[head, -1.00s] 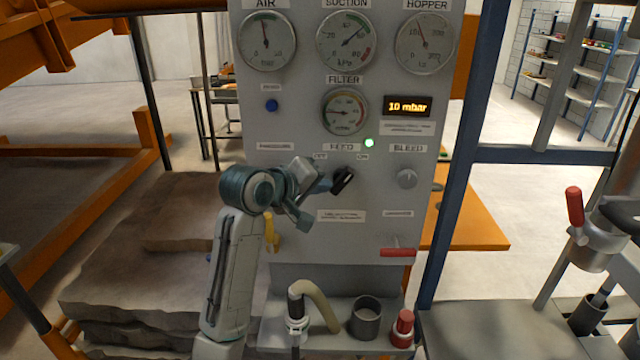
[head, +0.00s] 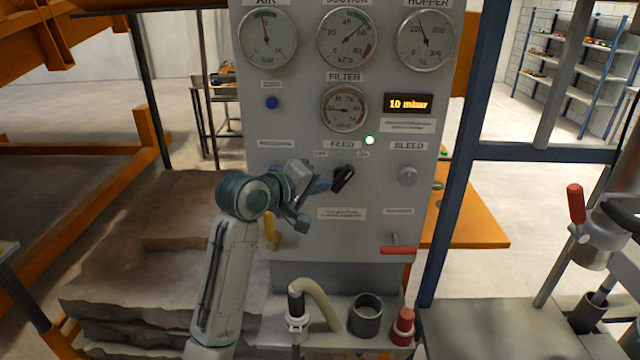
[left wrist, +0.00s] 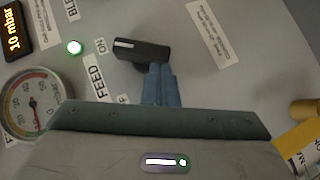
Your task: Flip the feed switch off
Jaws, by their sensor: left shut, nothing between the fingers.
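The feed switch (head: 344,178) is a black rotary knob with a white mark, under the FEED label on the grey panel. Its marked end points up and right, toward ON. A green lamp (head: 369,140) glows above it. My left gripper (head: 326,184) is shut and empty, its fingertips at the left side of the knob. In the left wrist view the switch (left wrist: 141,50) lies just beyond the shut blue fingers (left wrist: 160,72); I cannot tell whether they touch it. The ON label (left wrist: 100,46) shows near its marked end. My right gripper is not in view.
The grey panel (head: 290,185) also carries the bleed knob (head: 408,175), a blue button (head: 271,102), a yellow handle (head: 270,229) and a red lever (head: 398,250). A shelf below holds a hose (head: 320,300), a cup (head: 366,316) and a red-capped part (head: 403,326).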

